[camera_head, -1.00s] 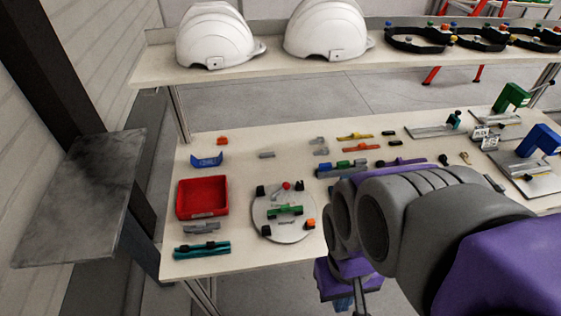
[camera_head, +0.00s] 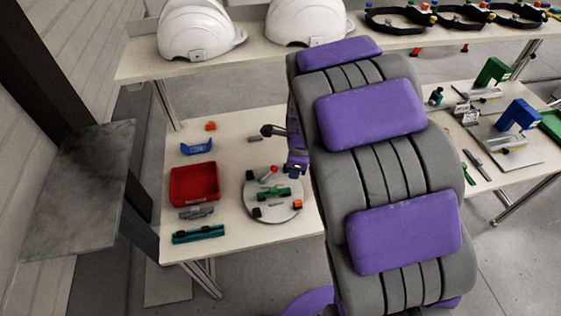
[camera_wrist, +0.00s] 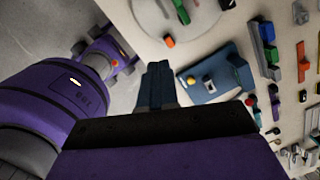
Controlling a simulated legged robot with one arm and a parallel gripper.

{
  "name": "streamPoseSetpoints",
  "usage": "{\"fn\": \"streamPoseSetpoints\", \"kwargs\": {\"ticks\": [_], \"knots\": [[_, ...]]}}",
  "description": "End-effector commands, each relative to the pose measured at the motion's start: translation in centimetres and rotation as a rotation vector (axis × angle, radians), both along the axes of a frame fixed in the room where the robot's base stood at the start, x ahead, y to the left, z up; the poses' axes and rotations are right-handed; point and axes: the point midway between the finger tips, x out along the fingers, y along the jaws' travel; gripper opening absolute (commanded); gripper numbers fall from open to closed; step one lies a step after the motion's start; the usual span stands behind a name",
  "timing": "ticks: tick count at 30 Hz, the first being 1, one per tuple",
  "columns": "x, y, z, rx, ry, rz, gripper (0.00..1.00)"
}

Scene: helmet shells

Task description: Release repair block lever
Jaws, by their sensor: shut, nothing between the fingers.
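In the wrist view, a blue block (camera_wrist: 213,75) lies on the table, with a yellow piece, a silvery round part and a red knob (camera_wrist: 250,102) beside its lower right edge. I cannot tell whether the knob belongs to it. The block is hidden behind my arm in the head view. A round grey plate (camera_head: 273,209) holds a green part (camera_head: 273,194) and a red-tipped lever (camera_head: 268,173); it shows partly in the wrist view (camera_wrist: 190,24). My gripper (camera_wrist: 158,68) is shut and empty, left of the blue block and apart from it in the picture.
A red tray (camera_head: 194,184), a teal part (camera_head: 198,234) and a blue bracket (camera_head: 197,148) lie on the table's left. Small coloured parts (camera_wrist: 268,52) fill the wrist view's right side. White helmets (camera_head: 200,30) stand on the shelf. My arm covers the middle of the table.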

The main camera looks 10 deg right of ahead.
Motion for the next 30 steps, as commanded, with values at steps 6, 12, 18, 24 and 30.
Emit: {"fn": "streamPoseSetpoints", "kwargs": {"ticks": [6,12,18,24,30], "knots": [[6.2,-0.5,-3.3,0.043,-0.013,-0.502,0.00],[8.9,-1.4,-5.4,0.085,-0.022,-0.765,0.00],[9.5,-1.6,-5.9,0.096,-0.023,-0.827,0.00],[9.5,-1.1,-5.9,0.091,-0.026,-0.823,0.00],[9.6,-0.9,-6.9,0.090,-0.024,-0.822,0.00]]}}
